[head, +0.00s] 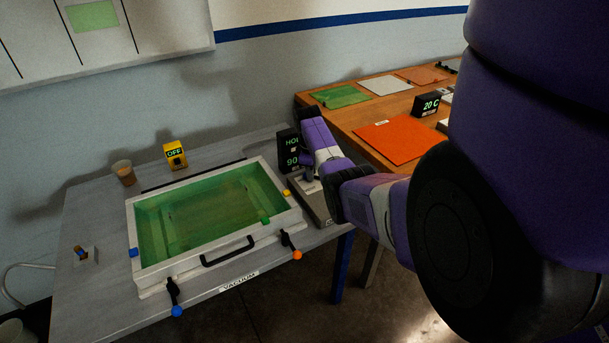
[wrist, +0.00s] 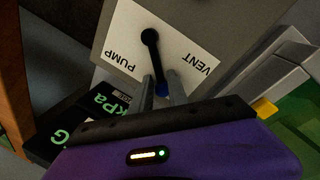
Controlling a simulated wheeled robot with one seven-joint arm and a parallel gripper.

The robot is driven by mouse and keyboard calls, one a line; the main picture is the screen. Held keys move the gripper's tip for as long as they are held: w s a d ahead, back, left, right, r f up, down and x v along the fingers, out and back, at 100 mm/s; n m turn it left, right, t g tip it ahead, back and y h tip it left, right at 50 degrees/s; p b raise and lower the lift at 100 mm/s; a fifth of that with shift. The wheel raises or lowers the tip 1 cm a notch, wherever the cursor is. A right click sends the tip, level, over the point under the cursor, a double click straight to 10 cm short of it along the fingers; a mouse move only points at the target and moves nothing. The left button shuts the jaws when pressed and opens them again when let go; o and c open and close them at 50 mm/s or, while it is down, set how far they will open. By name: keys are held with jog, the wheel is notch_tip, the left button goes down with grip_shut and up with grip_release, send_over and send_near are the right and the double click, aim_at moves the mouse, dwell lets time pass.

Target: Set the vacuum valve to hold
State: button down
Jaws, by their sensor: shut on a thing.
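The vacuum valve shows in the wrist view as a white plate (wrist: 185,42) marked PUMP and VENT, upside down. Its black lever (wrist: 153,60) points between the two words and ends in a blue knob (wrist: 161,89). My gripper (wrist: 162,90) is shut on the lever's knob end, one finger on each side. In the head view my gripper (head: 308,176) is over the grey valve box (head: 318,208) right of the bath, and my arm hides the lever. A black display (head: 288,150) behind it reads "HOL" and "90", partly covered; it also shows in the wrist view (wrist: 92,118).
The pale-framed resin bath (head: 212,268) with green inside stands left of the valve, with a lid handle and knobbed clamps at its front. A yellow OFF box (head: 176,160) and a brown cup (head: 124,173) stand behind it. A wooden table (head: 350,117) with coloured sheets is at the right.

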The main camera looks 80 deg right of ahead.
jog(key=shift+w+r, duration=0.15)
jog(key=shift+w, duration=0.25)
jog(key=c, duration=1.5)
grip_release()
jog(key=shift+s, duration=0.15)
jog(key=shift+a, duration=0.1)
jog(key=r, duration=0.3)
jog(key=a+r, duration=0.1)
jog(key=r, duration=0.3)
jog(key=shift+a+r, duration=0.2)
jog(key=shift+r, duration=0.05)
